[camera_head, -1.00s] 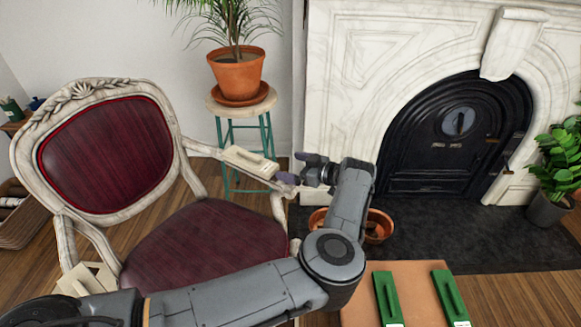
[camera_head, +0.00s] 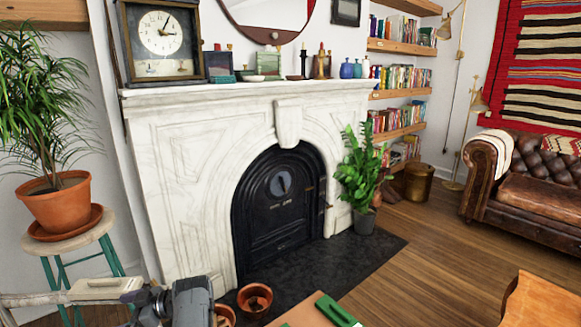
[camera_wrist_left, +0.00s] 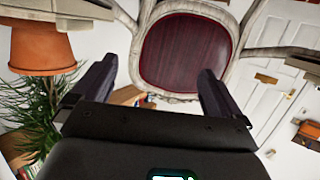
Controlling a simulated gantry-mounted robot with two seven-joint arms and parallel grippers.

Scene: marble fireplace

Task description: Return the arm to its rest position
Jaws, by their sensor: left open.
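My left gripper (camera_head: 138,298) is at the lower left of the head view, low in the picture, beside the armrest end with a cream handled block (camera_head: 104,288) on it. My grey left arm comes up from the bottom edge. In the left wrist view the gripper's two dark fingers (camera_wrist_left: 155,92) stand wide apart with nothing between them. The chair's dark red backrest (camera_wrist_left: 188,50) shows beyond them, upside down. My right gripper is not in view.
A potted plant (camera_head: 62,200) on a stool (camera_head: 75,243) stands at the left. Terracotta pots (camera_head: 254,299) sit before the marble fireplace (camera_head: 190,190). A green handled block (camera_head: 336,311) lies on a tan surface at bottom centre.

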